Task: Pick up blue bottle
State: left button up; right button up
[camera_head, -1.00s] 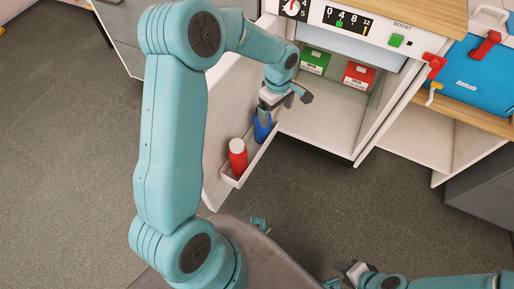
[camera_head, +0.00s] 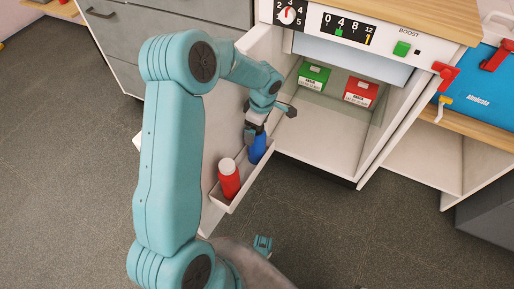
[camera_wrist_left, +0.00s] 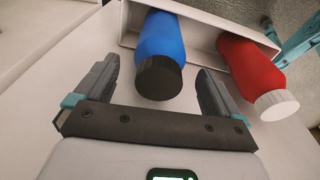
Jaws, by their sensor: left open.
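The blue bottle (camera_head: 258,148) stands in the white door shelf (camera_head: 238,196) of the open cabinet door. In the left wrist view the blue bottle (camera_wrist_left: 162,45) has a black cap and lies between the two finger lines, with its cap near the fingertips. My left gripper (camera_wrist_left: 155,85) is open, with one finger on each side of the cap and visible gaps. In the head view my left gripper (camera_head: 258,122) is over the top of the bottle, hiding its cap.
A red bottle (camera_head: 228,180) with a white cap stands close beside the blue one in the same shelf; it also shows in the left wrist view (camera_wrist_left: 250,68). Green (camera_head: 313,76) and red (camera_head: 360,92) boxes sit inside the cabinet. The door panel (camera_head: 215,140) is close to the gripper.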

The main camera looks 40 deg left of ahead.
pick_arm(q)
notch_tip(320, 180, down, 5)
jog(key=shift+r+b, duration=0.15)
jog(key=shift+b, duration=0.55)
jog(key=shift+r, duration=0.1)
jog(key=c, duration=1.7)
grip_shut()
jog(key=shift+r, duration=0.15)
